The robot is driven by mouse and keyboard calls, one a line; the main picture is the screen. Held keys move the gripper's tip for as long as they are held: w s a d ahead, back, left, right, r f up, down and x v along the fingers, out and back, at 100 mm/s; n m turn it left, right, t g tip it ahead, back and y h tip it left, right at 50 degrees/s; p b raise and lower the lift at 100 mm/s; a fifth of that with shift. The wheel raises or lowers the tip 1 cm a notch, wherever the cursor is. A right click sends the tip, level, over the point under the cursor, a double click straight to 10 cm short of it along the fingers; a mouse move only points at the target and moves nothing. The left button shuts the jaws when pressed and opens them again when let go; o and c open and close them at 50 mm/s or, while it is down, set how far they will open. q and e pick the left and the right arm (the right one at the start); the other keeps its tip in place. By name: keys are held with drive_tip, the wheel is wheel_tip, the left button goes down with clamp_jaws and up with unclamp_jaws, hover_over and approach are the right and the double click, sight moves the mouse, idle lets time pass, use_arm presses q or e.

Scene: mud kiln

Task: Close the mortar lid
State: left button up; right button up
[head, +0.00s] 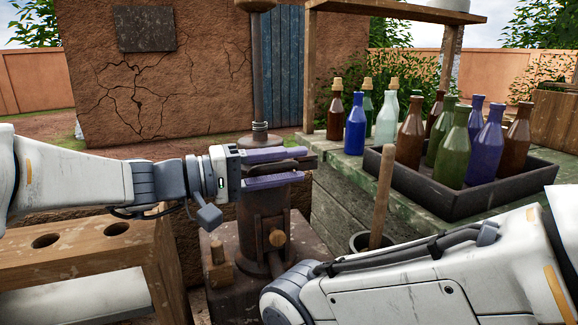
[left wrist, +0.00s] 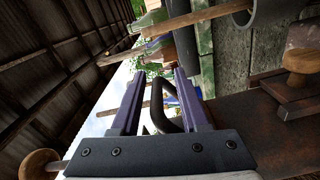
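A rusty upright metal body (head: 263,222), which looks like the mortar, stands in the middle on a rusty base, with a thin vertical rod above it. A dark flat piece (head: 304,162), possibly its lid, shows at its top; I cannot tell how far it stands open. My left gripper (head: 278,167) is at this top from the left, its purple fingers apart. In the left wrist view a dark loop handle (left wrist: 170,112) shows between the two fingers, which do not look closed on it. My right arm crosses the lower right; its gripper is out of view.
A grey pot with a wooden stick (head: 383,195) stands right of the metal body. Behind it, a green-grey bench (head: 345,205) holds a dark tray (head: 470,206) of several bottles. A wooden stand with round holes (head: 80,238) is at left.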

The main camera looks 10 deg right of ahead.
sight(255, 171)
use_arm(q)
drive_tip(key=shift+a, duration=0.1)
drive_tip(key=a, duration=0.3)
drive_tip(key=s+a+p, duration=0.1)
drive_tip(key=a, duration=0.6)
drive_tip(key=shift+s+a+p, duration=0.1)
drive_tip(key=shift+s+p, duration=0.3)
drive_tip(key=shift+s, duration=0.1)
